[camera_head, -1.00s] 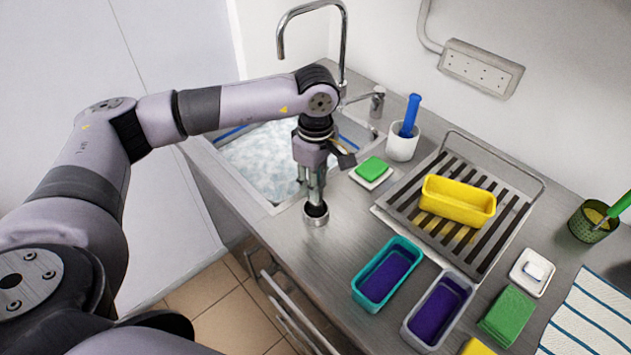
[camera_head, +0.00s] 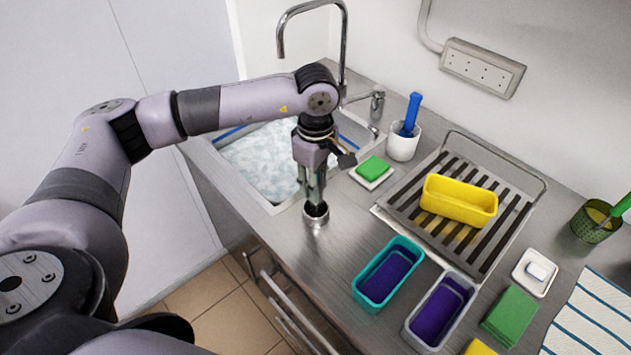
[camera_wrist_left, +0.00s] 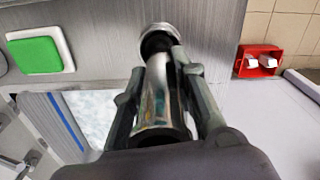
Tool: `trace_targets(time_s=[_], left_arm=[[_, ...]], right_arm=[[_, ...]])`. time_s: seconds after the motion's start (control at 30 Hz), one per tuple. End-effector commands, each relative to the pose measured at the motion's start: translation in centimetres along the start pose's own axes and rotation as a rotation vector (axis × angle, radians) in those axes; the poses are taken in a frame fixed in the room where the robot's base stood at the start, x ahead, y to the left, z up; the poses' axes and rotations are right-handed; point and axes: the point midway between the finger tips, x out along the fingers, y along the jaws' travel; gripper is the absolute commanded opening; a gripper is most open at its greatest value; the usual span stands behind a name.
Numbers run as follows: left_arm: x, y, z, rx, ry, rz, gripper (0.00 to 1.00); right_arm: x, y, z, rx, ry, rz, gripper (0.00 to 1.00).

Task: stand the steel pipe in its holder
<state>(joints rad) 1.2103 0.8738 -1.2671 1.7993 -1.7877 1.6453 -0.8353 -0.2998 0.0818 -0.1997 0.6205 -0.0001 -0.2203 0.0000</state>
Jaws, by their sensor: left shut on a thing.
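My left gripper (camera_head: 315,195) points straight down near the front edge of the steel counter, left of the teal tub. It is shut on the steel pipe (camera_wrist_left: 157,105), a shiny tube lying between the two fingers in the left wrist view. The pipe's holder (camera_head: 316,221) is a small round steel cup with a dark inside, standing on the counter right below the fingertips. It also shows in the left wrist view (camera_wrist_left: 158,31), at the far end of the pipe. I cannot tell whether the pipe's lower end is inside the cup or just above it. My right gripper is not in view.
A sink (camera_head: 262,165) lies behind my left gripper, with a tall faucet (camera_head: 345,50). A green sponge (camera_head: 373,167), a white cup (camera_head: 403,146), a drying rack (camera_head: 400,213) with a yellow tub (camera_head: 458,200), and a teal tub (camera_head: 366,300) are to the right.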

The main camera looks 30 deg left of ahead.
Motion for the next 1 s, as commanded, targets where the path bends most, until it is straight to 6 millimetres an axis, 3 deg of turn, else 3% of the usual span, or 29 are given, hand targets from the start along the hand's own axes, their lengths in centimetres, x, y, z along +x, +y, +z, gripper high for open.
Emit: trace_targets(time_s=[0.47, 0.5, 0.57, 0.87, 1.0], left_arm=[[1.05, 0.03, 0.01, 0.000, 0.000, 0.001, 0.03], [0.91, 0.04, 0.01, 0.000, 0.000, 0.001, 0.28], [0.91, 0.03, 0.01, 0.000, 0.000, 0.001, 0.32], [0.93, -0.01, 0.01, 0.000, 0.000, -0.001, 0.34], [0.07, 0.02, 0.01, 0.000, 0.000, 0.001, 0.34]], right_arm=[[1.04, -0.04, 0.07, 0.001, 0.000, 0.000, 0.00], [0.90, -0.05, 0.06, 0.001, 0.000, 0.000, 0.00], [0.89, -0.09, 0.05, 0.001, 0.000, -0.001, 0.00], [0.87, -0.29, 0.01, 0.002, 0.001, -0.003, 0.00], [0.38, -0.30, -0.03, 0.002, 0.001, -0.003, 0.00]])
